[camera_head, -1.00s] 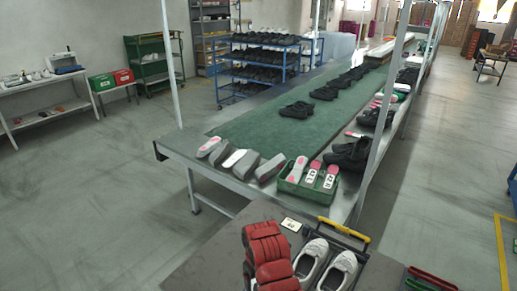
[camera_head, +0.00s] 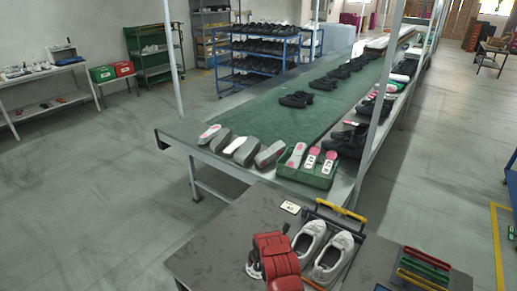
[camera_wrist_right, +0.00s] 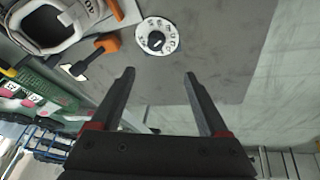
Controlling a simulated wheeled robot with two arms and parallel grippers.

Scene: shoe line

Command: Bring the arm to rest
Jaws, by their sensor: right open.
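My right gripper (camera_wrist_right: 160,78) is open and empty above the grey tabletop (camera_wrist_right: 205,40) in the right wrist view. A white disc (camera_wrist_right: 158,22) with dark marks lies on the table beyond its fingertips, apart from them. An orange-handled tool (camera_wrist_right: 108,43) and part of a white shoe (camera_wrist_right: 45,35) lie to the left of the fingers. In the head view my red arm (camera_head: 276,258) reaches up from the bottom beside a pair of white shoes (camera_head: 325,250); its gripper cannot be made out there. My left gripper is not in view.
Beyond the table (camera_head: 225,235) is a green conveyor (camera_head: 265,120) with dark shoes. At its near end are grey-white shoe forms (camera_head: 240,150) and a green crate (camera_head: 310,178) holding soles. Red and green trays (camera_head: 425,262) lie at the right. The tabletop's left part is clear.

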